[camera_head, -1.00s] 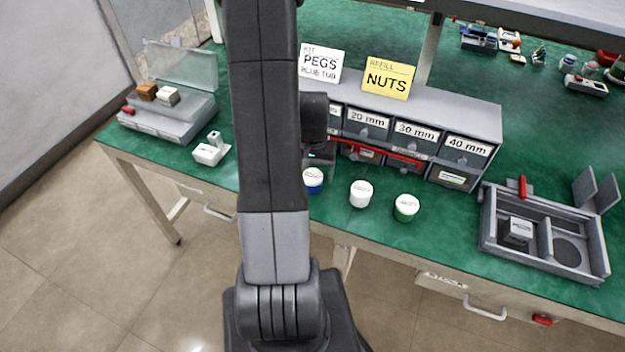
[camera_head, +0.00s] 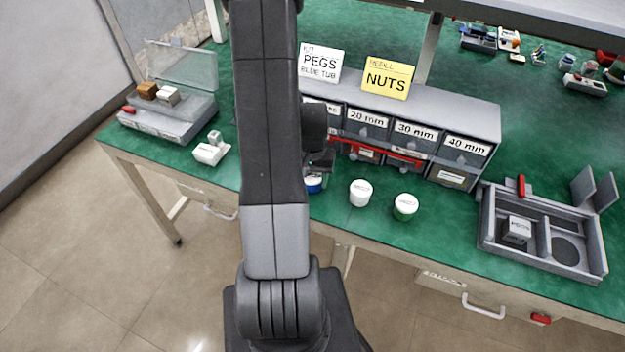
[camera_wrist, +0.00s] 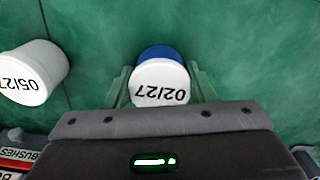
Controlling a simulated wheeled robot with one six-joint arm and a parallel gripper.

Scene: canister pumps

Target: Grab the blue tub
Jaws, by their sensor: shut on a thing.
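The blue tub (camera_wrist: 155,53) has a white lid marked 02/27 and stands upright on the green bench. In the wrist view my gripper (camera_wrist: 160,84) has one finger on each side of it and is shut on it. In the head view the blue tub (camera_head: 314,186) shows just below my gripper (camera_head: 318,172), which hides its lid. A sign (camera_head: 320,64) on the drawer unit reads PEGS, BLUE TUB.
A white tub (camera_head: 360,192) and a green tub (camera_head: 405,207) stand to the right. Behind them is a grey drawer unit (camera_head: 481,117) with a red bar. A grey divided tray (camera_head: 488,240) is at the right. A clear-lidded box (camera_head: 150,120) is at the left.

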